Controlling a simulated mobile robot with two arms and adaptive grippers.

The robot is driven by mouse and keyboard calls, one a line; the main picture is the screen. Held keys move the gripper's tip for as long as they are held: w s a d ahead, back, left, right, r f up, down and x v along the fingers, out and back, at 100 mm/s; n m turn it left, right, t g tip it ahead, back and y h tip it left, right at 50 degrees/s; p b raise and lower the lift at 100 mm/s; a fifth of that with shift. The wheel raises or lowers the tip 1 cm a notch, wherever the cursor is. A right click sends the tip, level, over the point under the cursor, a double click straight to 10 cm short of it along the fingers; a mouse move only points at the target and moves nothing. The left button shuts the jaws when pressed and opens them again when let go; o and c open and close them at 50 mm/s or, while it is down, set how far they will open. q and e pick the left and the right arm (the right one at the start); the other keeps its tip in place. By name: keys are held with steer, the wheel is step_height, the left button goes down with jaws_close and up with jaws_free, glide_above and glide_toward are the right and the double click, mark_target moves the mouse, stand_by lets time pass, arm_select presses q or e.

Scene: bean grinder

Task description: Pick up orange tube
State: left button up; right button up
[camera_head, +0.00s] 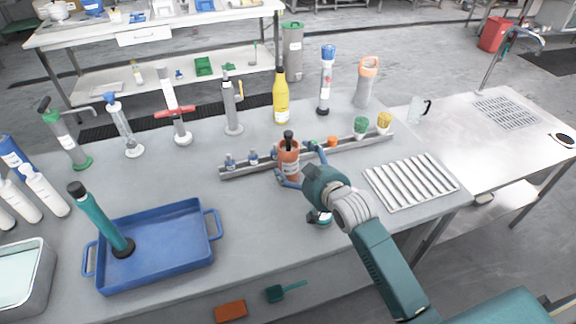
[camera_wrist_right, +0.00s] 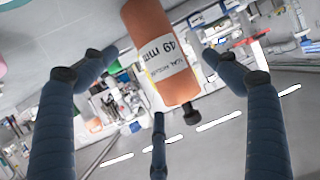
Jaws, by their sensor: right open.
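The orange tube (camera_head: 289,162) stands upright on the grey table, with a dark stopper on top, close to the front of a long grey rack. In the right wrist view the orange tube (camera_wrist_right: 160,50) shows large and tilted, with a white label and a dark knob at its lower end. My right gripper (camera_head: 292,175) is open at the tube, its fingers spread around the lower part. In the right wrist view the fingers of the right gripper (camera_wrist_right: 158,62) lie on both sides of the tube, with gaps visible. My left gripper is not in view.
The long rack (camera_head: 345,148) holds small coloured-cap items behind the tube. A yellow bottle (camera_head: 281,97) and several tools stand farther back. A ribbed white tray (camera_head: 410,182) lies right; a blue tray (camera_head: 165,250) with a teal cylinder (camera_head: 100,220) lies front left.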

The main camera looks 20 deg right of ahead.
mark_target(297, 164)
steer(key=shift+w+f, duration=0.15)
steer(key=shift+w, duration=0.2)
steer(key=shift+w+f, duration=0.15)
steer(key=shift+w, duration=0.15)
steer(key=x, duration=0.2)
steer(key=p+x, duration=0.1)
steer(key=x, duration=0.1)
steer(key=shift+s+d+f, duration=0.1)
steer(key=shift+f, duration=0.15)
steer(key=shift+w+f, duration=0.15)
steer(key=shift+w, duration=0.15)
steer(key=shift+w+f, duration=0.1)
steer(key=shift+w, duration=0.05)
steer(key=shift+c, duration=1)
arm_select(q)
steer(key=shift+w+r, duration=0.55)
arm_select(e)
steer(key=c, duration=1.1)
